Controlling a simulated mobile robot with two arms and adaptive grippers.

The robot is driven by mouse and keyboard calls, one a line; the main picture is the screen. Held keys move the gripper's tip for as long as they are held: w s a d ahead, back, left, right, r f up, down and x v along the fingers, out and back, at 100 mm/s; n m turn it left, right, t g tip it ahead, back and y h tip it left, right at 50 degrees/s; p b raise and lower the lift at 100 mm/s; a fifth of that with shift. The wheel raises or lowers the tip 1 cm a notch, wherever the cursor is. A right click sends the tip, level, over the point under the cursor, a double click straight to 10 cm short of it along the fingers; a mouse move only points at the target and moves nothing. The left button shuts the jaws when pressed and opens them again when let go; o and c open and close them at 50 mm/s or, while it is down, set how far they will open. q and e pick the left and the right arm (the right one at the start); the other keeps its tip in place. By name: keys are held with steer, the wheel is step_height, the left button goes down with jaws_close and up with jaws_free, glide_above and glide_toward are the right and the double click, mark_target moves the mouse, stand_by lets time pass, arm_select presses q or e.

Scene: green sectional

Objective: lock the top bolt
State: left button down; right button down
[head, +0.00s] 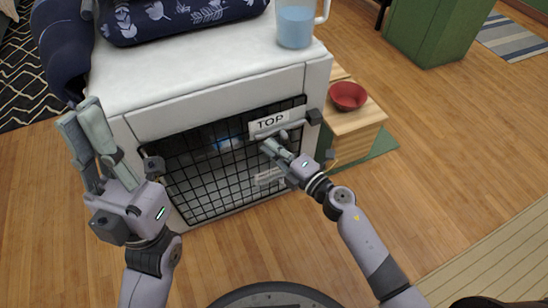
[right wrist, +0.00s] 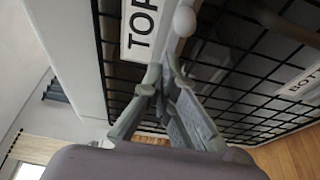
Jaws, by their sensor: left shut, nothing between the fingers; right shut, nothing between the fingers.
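The top bolt (head: 293,127) is a grey rod below the white TOP label (head: 270,122) on a black wire mesh door. A black bracket (head: 314,117) sits at the rod's right end. My right gripper (head: 269,146) is shut and empty, its tips close to the bolt just under the label. In the right wrist view, the fingers (right wrist: 166,78) point at the bolt, and its pale round knob (right wrist: 184,21) lies just beyond the tips; I cannot tell whether they touch. My left gripper (head: 82,113) is shut and empty, raised left of the crate.
The mesh door (head: 200,171) fronts a white crate (head: 190,73) bearing a blue patterned cushion (head: 170,15) and a pitcher (head: 295,25). A second label (head: 268,176) is lower on the door. A red bowl (head: 347,96) stands on a wooden stand at right.

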mark_target(288, 137)
steer(key=shift+w+d, duration=0.3)
steer(key=shift+d, duration=0.6)
steer(key=d, duration=0.2)
steer(key=w+d, duration=0.1)
steer(key=shift+w+d+b, duration=0.2)
steer(key=shift+d+b, duration=0.15)
steer(key=shift+w+d, duration=0.15)
steer(key=shift+d, duration=0.25)
